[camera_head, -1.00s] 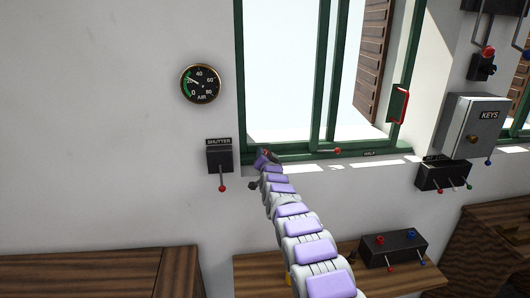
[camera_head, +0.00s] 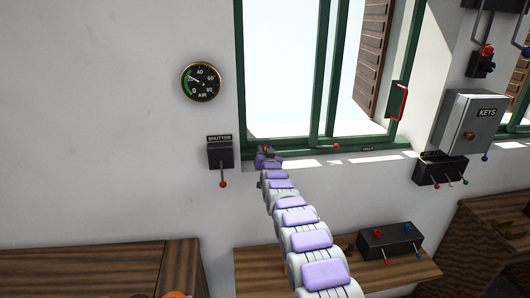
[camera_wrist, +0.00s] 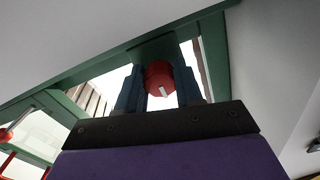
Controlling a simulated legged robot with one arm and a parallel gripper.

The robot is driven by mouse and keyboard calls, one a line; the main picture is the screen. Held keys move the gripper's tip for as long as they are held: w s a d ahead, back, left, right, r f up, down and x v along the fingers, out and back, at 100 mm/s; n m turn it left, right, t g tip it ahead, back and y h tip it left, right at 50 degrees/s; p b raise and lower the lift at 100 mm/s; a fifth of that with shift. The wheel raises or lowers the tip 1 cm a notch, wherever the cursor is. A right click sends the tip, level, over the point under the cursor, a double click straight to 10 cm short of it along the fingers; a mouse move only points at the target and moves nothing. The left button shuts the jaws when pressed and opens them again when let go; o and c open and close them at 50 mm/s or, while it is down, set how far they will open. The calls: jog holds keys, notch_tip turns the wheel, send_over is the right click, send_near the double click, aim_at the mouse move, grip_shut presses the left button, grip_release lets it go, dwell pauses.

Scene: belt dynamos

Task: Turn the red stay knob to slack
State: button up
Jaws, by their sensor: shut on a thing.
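The red stay knob (camera_wrist: 160,80) shows in the wrist view as a faceted red knob with a white mark on its face. It sits at the green window frame. My gripper (camera_wrist: 161,88) has its two dark blue fingers on either side of the knob and is shut on it. In the head view my gripper (camera_head: 267,151) is at the lower left corner of the window, and the knob is mostly hidden there by my arm.
The shutter box (camera_head: 220,153) with its red-tipped lever hangs just left of my arm. A red-tipped stay (camera_head: 335,146) lies along the sill beside a HALF label (camera_head: 368,149). The air gauge (camera_head: 201,82) is higher on the wall. A wooden shelf (camera_head: 262,262) is below.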

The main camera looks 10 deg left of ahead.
jog(key=shift+s+a+f, duration=0.1)
jog(key=shift+a+f, duration=0.05)
jog(key=shift+f, duration=0.7)
jog(key=o, duration=0.7)
jog(key=shift+c, duration=0.2)
jog(key=o, duration=0.3)
jog(key=shift+r, duration=0.15)
jog(key=shift+o, duration=0.4)
jog(key=shift+r, duration=0.45)
jog(key=shift+s+r, duration=0.1)
jog(key=v, duration=1.7)
